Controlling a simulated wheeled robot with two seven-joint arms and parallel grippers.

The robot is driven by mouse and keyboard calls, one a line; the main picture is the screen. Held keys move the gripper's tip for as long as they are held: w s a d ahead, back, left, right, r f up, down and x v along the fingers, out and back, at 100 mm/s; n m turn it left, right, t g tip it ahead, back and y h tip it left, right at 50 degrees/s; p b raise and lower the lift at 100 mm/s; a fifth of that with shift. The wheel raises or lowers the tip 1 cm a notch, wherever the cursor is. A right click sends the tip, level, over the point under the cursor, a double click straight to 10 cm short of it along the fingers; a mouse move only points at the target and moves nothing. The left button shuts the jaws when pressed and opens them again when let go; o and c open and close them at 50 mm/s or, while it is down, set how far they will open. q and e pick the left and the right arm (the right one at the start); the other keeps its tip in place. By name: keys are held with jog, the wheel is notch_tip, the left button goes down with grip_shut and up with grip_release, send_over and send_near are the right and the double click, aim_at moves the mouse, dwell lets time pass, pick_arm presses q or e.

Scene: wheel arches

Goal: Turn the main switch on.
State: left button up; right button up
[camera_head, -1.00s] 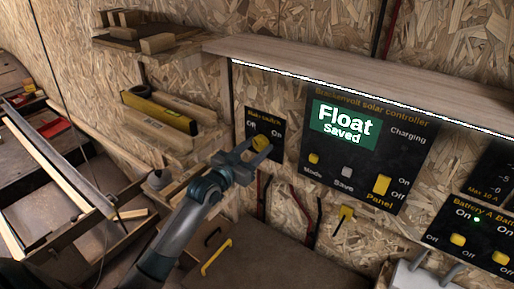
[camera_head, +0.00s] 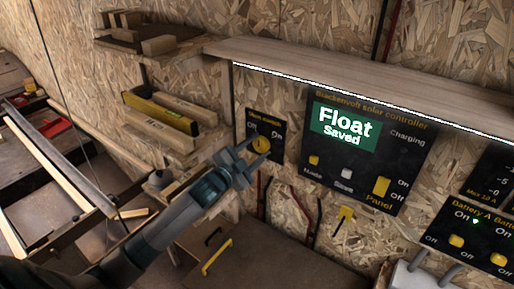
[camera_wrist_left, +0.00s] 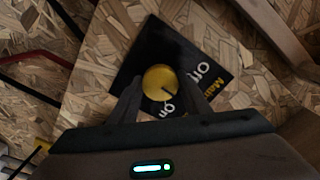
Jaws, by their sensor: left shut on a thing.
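The main switch is a round yellow knob (camera_head: 261,144) on a small black panel (camera_head: 278,131) marked Off and On, on the chipboard wall. My left gripper (camera_head: 258,149) is shut on the knob, with a finger on either side of it. In the left wrist view the knob (camera_wrist_left: 160,80) sits between the two dark fingertips (camera_wrist_left: 160,88). A short dark line on the knob's face points toward the On lettering in that view. The fingers hide part of the small panel. My right gripper is not in view.
Right of the switch is the solar controller panel (camera_head: 408,160), its green display (camera_head: 342,128) reading "Float Saved". A wooden shelf (camera_head: 360,82) overhangs both panels. Left are small shelves with a yellow level (camera_head: 160,111). Battery switches (camera_head: 456,240) are at lower right.

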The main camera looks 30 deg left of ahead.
pick_arm(q)
jog(key=m, duration=0.4)
jog(key=shift+r+m, duration=0.1)
jog(key=shift+m, duration=0.2)
jog(key=shift+m+p, duration=0.5)
jog(key=shift+m, duration=1.4)
jog(key=o, duration=1)
jog(key=shift+o, duration=0.2)
